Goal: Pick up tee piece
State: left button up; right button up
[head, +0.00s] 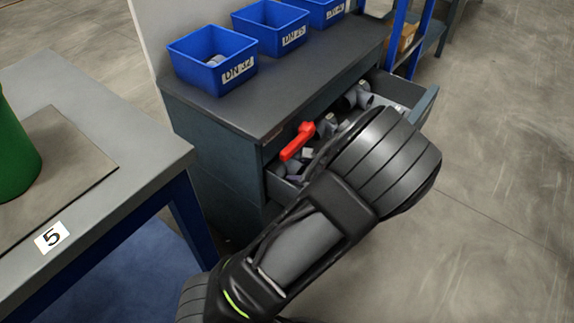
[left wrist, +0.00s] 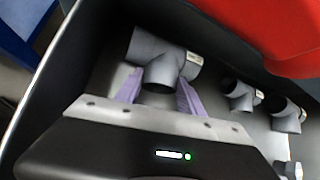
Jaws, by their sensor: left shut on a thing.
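A grey tee piece (left wrist: 160,57) with a pale label on one end is in the drawer in the left wrist view. My left gripper (left wrist: 160,88) has its two purple fingers shut on the tee's branch, one on each side. In the head view my left arm reaches over the open drawer (head: 423,106) and hides the gripper and most of the held piece. Whether the tee touches the drawer floor I cannot tell. My right gripper is not in view.
Other grey fittings (left wrist: 287,112) lie to the right in the drawer. A red-handled part (head: 298,141) rises above the drawer's near end, close to my gripper. Blue bins (head: 212,59) stand on the cabinet top (head: 285,88). A table (head: 125,150) with a green object is at left.

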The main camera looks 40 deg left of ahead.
pick_arm(q)
grip_shut()
jog(key=shift+w+d+r, duration=0.15)
jog(key=shift+w+r, duration=0.05)
jog(key=shift+r, duration=0.15)
jog(key=w+d+r+p, duration=0.4)
jog(key=w+d+r, duration=0.3)
jog(key=w+d, duration=0.2)
jog(key=shift+w+d+r+p, duration=0.15)
jog(key=shift+w+d+p, duration=0.05)
jog(key=shift+w+p, duration=0.15)
dwell(0.4)
